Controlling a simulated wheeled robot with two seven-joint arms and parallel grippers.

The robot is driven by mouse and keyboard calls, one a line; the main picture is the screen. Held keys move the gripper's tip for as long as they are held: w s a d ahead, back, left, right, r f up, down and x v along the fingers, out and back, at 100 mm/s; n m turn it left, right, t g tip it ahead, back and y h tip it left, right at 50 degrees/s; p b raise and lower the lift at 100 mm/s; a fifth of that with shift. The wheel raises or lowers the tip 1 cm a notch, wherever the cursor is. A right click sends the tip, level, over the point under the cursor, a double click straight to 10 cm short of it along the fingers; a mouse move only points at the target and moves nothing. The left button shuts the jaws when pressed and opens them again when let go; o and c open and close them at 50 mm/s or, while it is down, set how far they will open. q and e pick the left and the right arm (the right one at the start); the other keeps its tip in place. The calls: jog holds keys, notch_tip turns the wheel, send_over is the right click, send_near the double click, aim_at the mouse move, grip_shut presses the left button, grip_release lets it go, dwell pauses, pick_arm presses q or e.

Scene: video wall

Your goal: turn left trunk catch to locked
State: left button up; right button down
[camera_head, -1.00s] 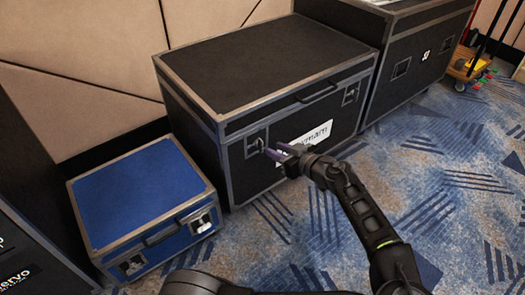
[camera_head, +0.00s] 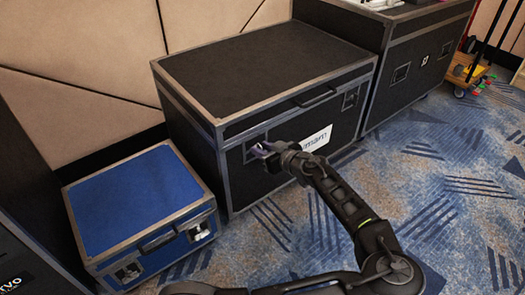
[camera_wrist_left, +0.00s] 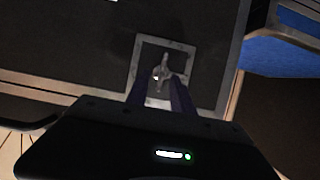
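The large black trunk (camera_head: 268,65) with metal edges stands closed against the wall. Its left catch (camera_wrist_left: 162,72) shows in the left wrist view as a metal turn-piece in a square pale plate; in the head view my gripper mostly covers it. The trunk's right catch (camera_head: 350,98) is in plain sight. My left gripper (camera_head: 260,150) is at the left catch. In the left wrist view its two purple fingers (camera_wrist_left: 160,92) are apart, with the turn-piece just beyond and between their tips. I cannot tell whether they touch it. My right gripper is out of view.
A low blue case (camera_head: 135,200) stands to the left of the trunk, close to it. Another black case (camera_head: 415,65) stands to the right. A cart with coloured parts (camera_head: 468,72) is at the far right. The patterned carpet (camera_head: 440,165) in front is clear.

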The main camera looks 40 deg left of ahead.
pick_arm(q)
jog(key=shift+c, duration=0.6)
grip_shut()
jog(key=shift+r, duration=0.1)
